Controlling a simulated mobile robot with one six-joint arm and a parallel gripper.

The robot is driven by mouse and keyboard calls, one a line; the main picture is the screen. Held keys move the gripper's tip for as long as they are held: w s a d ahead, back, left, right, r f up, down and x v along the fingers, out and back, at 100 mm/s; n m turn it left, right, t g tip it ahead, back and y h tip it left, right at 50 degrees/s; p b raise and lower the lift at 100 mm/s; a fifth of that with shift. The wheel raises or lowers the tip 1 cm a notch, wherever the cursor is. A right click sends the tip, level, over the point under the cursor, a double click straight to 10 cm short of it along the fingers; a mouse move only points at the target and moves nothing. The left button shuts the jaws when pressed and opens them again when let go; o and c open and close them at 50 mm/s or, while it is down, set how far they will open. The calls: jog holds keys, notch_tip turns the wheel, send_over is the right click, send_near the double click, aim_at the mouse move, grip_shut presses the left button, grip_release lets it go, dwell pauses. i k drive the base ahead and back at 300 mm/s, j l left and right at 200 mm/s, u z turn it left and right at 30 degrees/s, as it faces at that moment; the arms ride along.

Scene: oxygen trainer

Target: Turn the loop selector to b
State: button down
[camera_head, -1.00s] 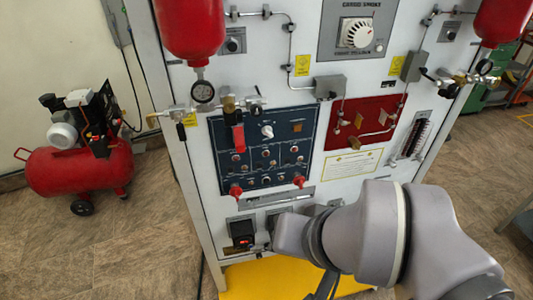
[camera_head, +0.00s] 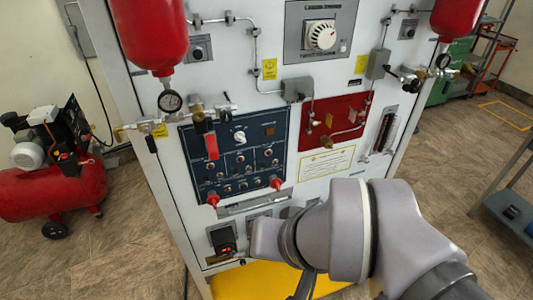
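A trainer panel (camera_head: 340,90) stands upright ahead of me. A small white knob (camera_head: 239,136) sits near the top of its dark blue control panel (camera_head: 267,131). A large white dial (camera_head: 321,36) sits on a grey plate higher up. The labels are too small to read, so I cannot tell which one is the loop selector or where it points. My grey arm reaches in from the lower right, in front of the panel's lower part. My gripper is hidden, and I see no contact with either knob.
Red cylinders (camera_head: 155,32) flank the panel, with gauges and pipes below them. A red lever (camera_head: 211,146) and red knobs (camera_head: 277,183) stick out around the blue panel. A red compressor (camera_head: 50,185) stands at the left. A grey table (camera_head: 515,190) is at the right, with open floor between.

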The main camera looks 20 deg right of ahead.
aim_at(239, 135)
jog(key=i+j, duration=0.1)
jog(key=j, duration=0.25)
jog(key=i+j, duration=0.15)
jog(key=j, duration=0.25)
jog(key=i+j+z, duration=0.1)
jog(key=j, duration=0.25)
jog(key=i+j, duration=0.1)
jog(key=j, duration=0.3)
